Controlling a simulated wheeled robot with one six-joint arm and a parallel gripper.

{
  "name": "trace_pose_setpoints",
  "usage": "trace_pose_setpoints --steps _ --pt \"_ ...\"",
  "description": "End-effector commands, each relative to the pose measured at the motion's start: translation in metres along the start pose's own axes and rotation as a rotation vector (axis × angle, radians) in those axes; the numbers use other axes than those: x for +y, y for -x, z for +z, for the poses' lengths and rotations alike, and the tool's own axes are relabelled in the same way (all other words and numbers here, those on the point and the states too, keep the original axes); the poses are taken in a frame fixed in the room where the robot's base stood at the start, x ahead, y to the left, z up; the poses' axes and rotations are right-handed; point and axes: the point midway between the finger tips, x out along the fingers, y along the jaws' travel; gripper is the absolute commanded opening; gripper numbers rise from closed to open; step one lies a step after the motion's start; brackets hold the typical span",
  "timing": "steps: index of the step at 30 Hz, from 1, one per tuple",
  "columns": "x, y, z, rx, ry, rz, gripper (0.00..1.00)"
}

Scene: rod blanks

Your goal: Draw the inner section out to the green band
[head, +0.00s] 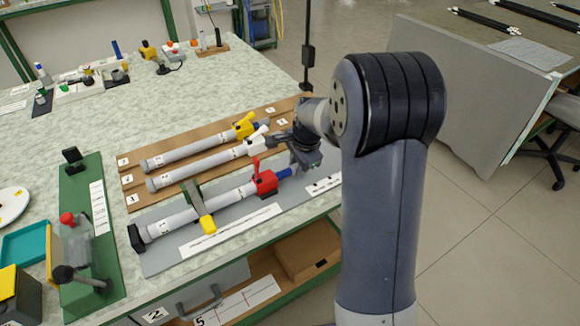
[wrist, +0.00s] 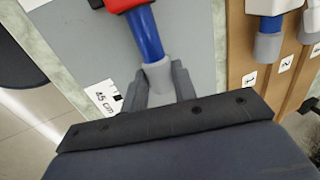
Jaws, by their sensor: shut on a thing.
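The telescopic rod's pale grey outer tube (head: 170,227) lies on a grey board (head: 160,262) at the front of the bench. A red clamp (head: 266,183) with an upright red lever sits at its right end. The blue inner section (head: 284,174) sticks out of the clamp, and it also shows in the wrist view (wrist: 147,35). My gripper (wrist: 158,85) is shut on the grey end piece (wrist: 158,72) of the inner section. In the head view my gripper (head: 300,163) hides that end. No green band shows on the visible blue part.
Two more rods, with a white clamp (head: 257,141) and a yellow clamp (head: 245,125), lie behind on brown boards. A "45 cm" label (wrist: 103,95) lies beside the end piece. A green-based fixture (head: 88,245) stands left.

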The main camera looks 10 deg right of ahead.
Motion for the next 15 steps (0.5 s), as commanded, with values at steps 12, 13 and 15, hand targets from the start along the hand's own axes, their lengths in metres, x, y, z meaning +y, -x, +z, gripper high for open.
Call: trace_pose_setpoints --steps 12,13,15 --pt "0.0 0.003 -0.118 0.001 -0.006 0.001 0.0" --pt "0.0 0.003 -0.126 0.001 -0.007 0.0 0.0" --pt "0.0 0.003 -0.143 0.002 -0.006 -0.001 0.0"
